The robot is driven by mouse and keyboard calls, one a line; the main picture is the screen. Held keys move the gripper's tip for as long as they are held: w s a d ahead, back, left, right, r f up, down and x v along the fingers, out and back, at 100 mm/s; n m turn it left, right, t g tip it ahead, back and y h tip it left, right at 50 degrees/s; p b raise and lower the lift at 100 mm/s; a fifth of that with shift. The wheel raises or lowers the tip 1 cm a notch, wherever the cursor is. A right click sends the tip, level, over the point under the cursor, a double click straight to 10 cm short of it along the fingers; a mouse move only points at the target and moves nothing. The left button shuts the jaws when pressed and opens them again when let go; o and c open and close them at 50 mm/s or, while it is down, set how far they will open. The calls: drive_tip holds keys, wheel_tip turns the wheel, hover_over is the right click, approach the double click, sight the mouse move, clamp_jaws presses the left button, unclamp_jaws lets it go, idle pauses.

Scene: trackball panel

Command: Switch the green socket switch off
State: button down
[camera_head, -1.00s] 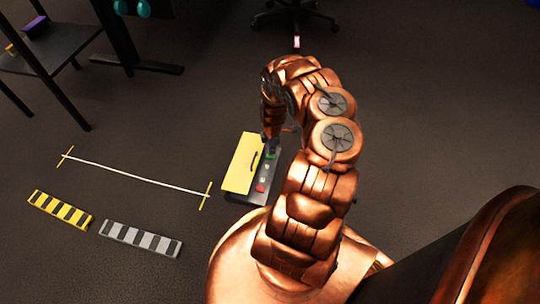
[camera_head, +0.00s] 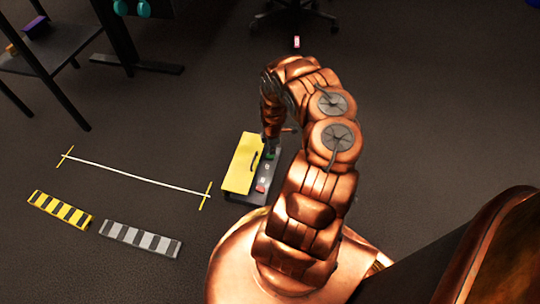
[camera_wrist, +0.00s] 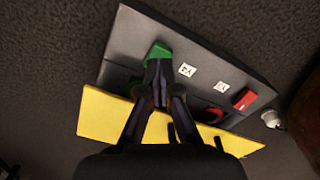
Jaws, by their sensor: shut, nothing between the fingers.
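The dark panel (camera_head: 265,191) with a yellow cover (camera_head: 240,165) lies on the floor in the head view, below my arm. It also shows in the wrist view (camera_wrist: 225,65), with its yellow cover (camera_wrist: 104,112). The green switch (camera_wrist: 157,53) is near the panel's left end in the wrist view, and a small part of it shows in the head view (camera_head: 269,156). My gripper (camera_wrist: 158,75) is shut and empty, its tips at the lower edge of the green switch. Whether they touch it I cannot tell. The gripper hides part of the switch.
A red switch (camera_wrist: 244,99) sits at the panel's other end, with small white labels (camera_wrist: 187,70) between. Another red part (camera_wrist: 212,115) is by the yellow cover. Yellow and grey striped bars (camera_head: 60,209) lie left on the floor. A dark shelf (camera_head: 50,60) stands top left.

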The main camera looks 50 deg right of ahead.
sight(272, 156)
drive_tip(key=shift+f+b, duration=0.85)
drive_tip(key=shift+f, duration=0.55)
idle(0.9)
drive_tip(key=shift+r+p, duration=3.55)
drive_tip(key=shift+p, duration=0.8)
